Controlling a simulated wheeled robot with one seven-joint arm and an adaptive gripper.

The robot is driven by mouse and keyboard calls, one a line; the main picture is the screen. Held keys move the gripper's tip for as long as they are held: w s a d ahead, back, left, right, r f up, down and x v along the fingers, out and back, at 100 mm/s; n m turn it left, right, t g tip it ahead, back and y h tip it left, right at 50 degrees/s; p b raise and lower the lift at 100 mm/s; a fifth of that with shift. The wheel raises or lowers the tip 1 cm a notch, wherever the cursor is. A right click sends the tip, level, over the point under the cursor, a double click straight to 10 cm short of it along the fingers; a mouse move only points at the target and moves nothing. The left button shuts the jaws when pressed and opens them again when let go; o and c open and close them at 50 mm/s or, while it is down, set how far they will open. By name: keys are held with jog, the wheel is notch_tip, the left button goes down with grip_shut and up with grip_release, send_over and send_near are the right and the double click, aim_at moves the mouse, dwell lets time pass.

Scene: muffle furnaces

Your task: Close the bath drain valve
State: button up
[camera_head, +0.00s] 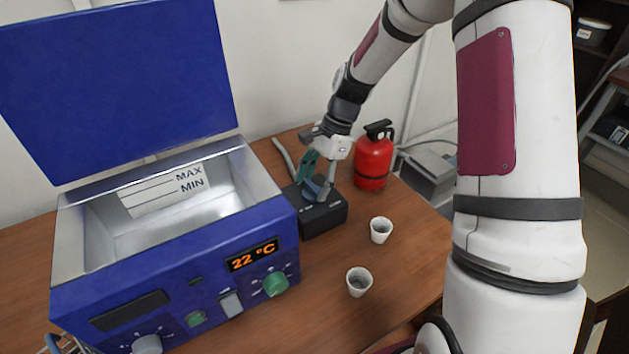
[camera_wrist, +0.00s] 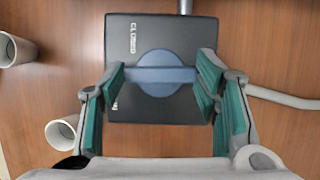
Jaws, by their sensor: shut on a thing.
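The drain valve is a black box (camera_head: 325,215) standing on the table at the right side of the blue water bath (camera_head: 160,240). In the wrist view the box (camera_wrist: 150,30) carries a round blue knob with a raised bar handle (camera_wrist: 160,75), which lies crosswise in the picture. A white "CLOSED" label shows on the box; a second label is partly hidden by the left finger. My gripper (camera_head: 316,180) reaches down onto the valve from above. In the wrist view its green-padded fingers (camera_wrist: 161,76) are shut on the two ends of the bar handle.
The bath's lid (camera_head: 120,85) is raised and its display reads 22 °C. Two white cups (camera_head: 381,230) (camera_head: 359,282) stand in front of the valve. A red canister (camera_head: 373,160) stands behind it, near a grey box (camera_head: 428,173). A grey hose (camera_wrist: 285,98) meets the valve.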

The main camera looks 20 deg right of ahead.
jog(key=n, duration=0.2)
jog(key=n+g, duration=0.1)
jog(key=n, duration=0.1)
jog(key=shift+w+g+h, duration=0.1)
jog(key=shift+g+h, duration=0.2)
jog(key=n+g+h, duration=0.1)
jog(key=n, duration=0.3)
jog(key=shift+w+a+n, duration=0.1)
jog(key=shift+a+n, duration=0.05)
jog(key=shift+n, duration=0.25)
jog(key=n+h, duration=0.2)
jog(key=n, duration=0.2)
jog(key=shift+a+g+b, duration=0.1)
jog(key=shift+g+b, duration=0.3)
jog(key=n, duration=0.2)
jog(key=n+h, duration=0.1)
jog(key=n, duration=0.1)
jog(key=shift+n+h, duration=0.3)
jog(key=shift+a, duration=0.1)
jog(key=o, duration=1.1)
jog(key=shift+o, duration=0.2)
jog(key=shift+r, duration=0.1)
